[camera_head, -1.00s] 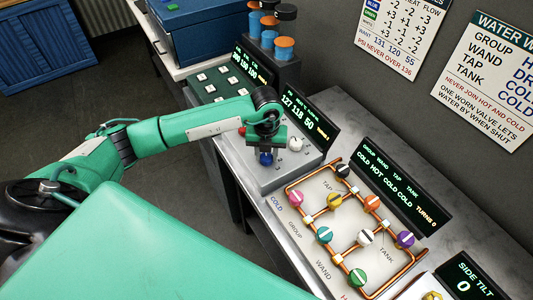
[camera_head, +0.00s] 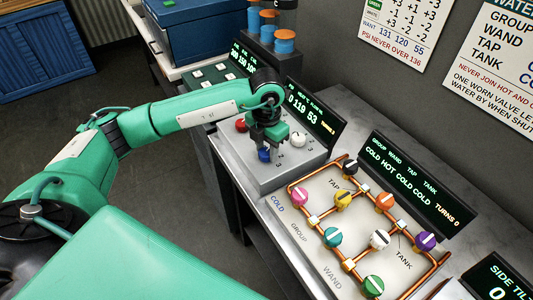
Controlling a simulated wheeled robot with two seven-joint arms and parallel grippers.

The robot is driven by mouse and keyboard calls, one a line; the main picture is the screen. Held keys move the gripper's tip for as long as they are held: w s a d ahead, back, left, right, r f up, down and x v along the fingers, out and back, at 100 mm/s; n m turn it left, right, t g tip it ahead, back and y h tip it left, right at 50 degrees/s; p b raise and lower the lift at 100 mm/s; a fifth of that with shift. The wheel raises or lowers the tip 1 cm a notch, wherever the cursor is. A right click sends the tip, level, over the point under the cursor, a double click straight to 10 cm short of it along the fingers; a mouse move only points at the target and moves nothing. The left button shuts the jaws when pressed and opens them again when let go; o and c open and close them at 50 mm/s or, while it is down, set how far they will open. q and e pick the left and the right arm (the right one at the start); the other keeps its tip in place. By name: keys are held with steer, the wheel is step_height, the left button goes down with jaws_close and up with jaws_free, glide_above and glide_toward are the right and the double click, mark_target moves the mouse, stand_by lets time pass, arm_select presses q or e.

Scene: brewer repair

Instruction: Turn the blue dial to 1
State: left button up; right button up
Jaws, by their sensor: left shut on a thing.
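The blue dial (camera_head: 264,155) sits at the front of a grey dial box (camera_head: 272,178). My left gripper (camera_head: 266,145) points down over it and is shut on it, hiding its top and most of its pointer. A red dial (camera_head: 241,125) is behind and to the left, and a white dial (camera_head: 298,139) is to the right on the same box. The box's display (camera_head: 312,112) is partly hidden by my left arm; its visible part reads 119 53 and a turns line. My right gripper is not in view.
A copper pipe board (camera_head: 360,232) with several coloured valve knobs and its own display (camera_head: 418,178) stands to the right. Orange-topped blue cylinders (camera_head: 284,46) stand behind. A blue box (camera_head: 190,30) is at the back left. Dark floor is open at left.

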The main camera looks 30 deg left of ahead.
mark_target(267, 151)
arm_select(q)
steer(key=shift+m, duration=0.3)
steer(key=shift+r, duration=0.1)
steer(key=o, duration=1)
steer(key=shift+b, duration=0.3)
steer(key=shift+r+b, duration=1.15)
steer(key=shift+r, duration=5.7)
